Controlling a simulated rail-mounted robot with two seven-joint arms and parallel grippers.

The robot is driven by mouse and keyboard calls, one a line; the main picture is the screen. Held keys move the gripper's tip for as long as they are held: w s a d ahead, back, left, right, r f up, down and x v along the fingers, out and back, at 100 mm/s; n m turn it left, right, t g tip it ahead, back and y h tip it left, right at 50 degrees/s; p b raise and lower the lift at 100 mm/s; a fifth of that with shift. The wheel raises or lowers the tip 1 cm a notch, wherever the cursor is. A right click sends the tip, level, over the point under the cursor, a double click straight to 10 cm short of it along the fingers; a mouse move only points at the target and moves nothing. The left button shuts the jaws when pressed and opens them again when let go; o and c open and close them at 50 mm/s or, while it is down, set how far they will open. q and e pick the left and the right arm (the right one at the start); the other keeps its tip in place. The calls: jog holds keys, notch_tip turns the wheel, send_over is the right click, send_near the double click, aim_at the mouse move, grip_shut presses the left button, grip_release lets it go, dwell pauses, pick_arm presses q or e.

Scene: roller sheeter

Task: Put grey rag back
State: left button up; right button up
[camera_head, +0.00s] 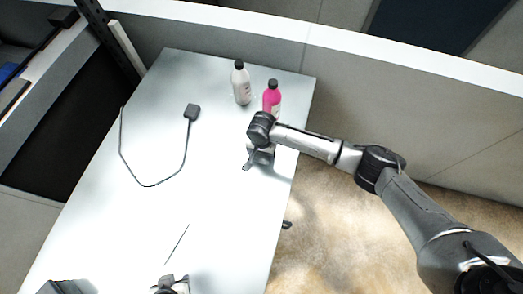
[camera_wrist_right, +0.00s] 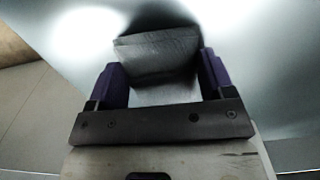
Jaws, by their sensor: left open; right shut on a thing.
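The grey rag (camera_wrist_right: 158,50) shows in the right wrist view as a folded dark grey piece between the purple-padded fingers. My right gripper (camera_wrist_right: 162,85) is shut on it. In the head view my right gripper (camera_head: 256,162) is at the right part of the white table, just in front of the pink bottle; the arm partly hides it, and I cannot tell whether the rag touches the table. My left gripper (camera_head: 170,282) is open at the bottom edge of the head view, far from the rag and only partly in view.
A pink bottle (camera_head: 271,97) and a white bottle (camera_head: 241,84) stand at the table's back right. A black block (camera_head: 192,112) with a looped cable lies at the back left. A thin dark strip (camera_head: 177,244) lies nearer. The middle of the table (camera_head: 215,200) is clear.

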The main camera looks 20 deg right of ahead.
jog(key=shift+f, duration=0.2)
jog(key=o, duration=0.9)
jog(key=shift+o, duration=0.2)
notch_tip(320, 180, up, 12)
jog(key=p, duration=0.1)
jog(key=shift+r, duration=0.2)
